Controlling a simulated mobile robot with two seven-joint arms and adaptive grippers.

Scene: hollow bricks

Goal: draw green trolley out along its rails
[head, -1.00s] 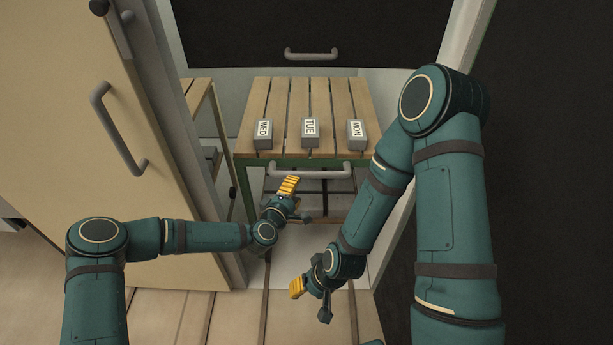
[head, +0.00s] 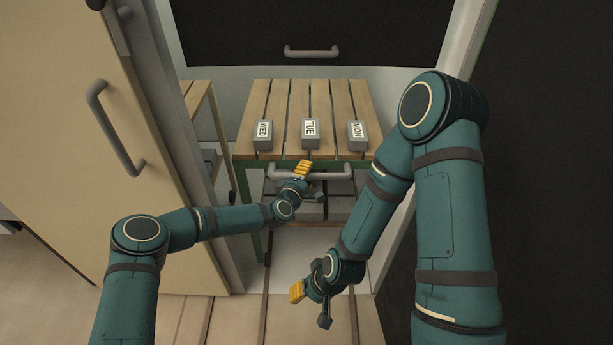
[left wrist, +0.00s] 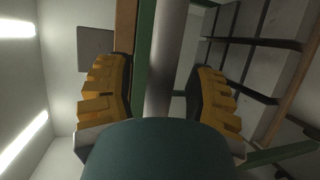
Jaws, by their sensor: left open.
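The green trolley (head: 243,183) has a slatted wooden top and a green frame, and stands inside a pale bay. Its grey bar handle (head: 336,176) runs across the front below the top. In the left wrist view the handle (left wrist: 165,60) passes between the two open yellow fingers of the gripper (left wrist: 160,95), with gaps on both sides. My right gripper (head: 297,290) hangs lower, apart from the trolley, and its jaw state is unclear.
Three grey blocks marked WED (head: 263,135), TUE (head: 310,133) and MON (head: 357,135) stand on the trolley top. Dark rails (head: 265,300) run along the floor towards me. A cream door (head: 60,120) stands at left, and a dark panel (head: 310,25) is above.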

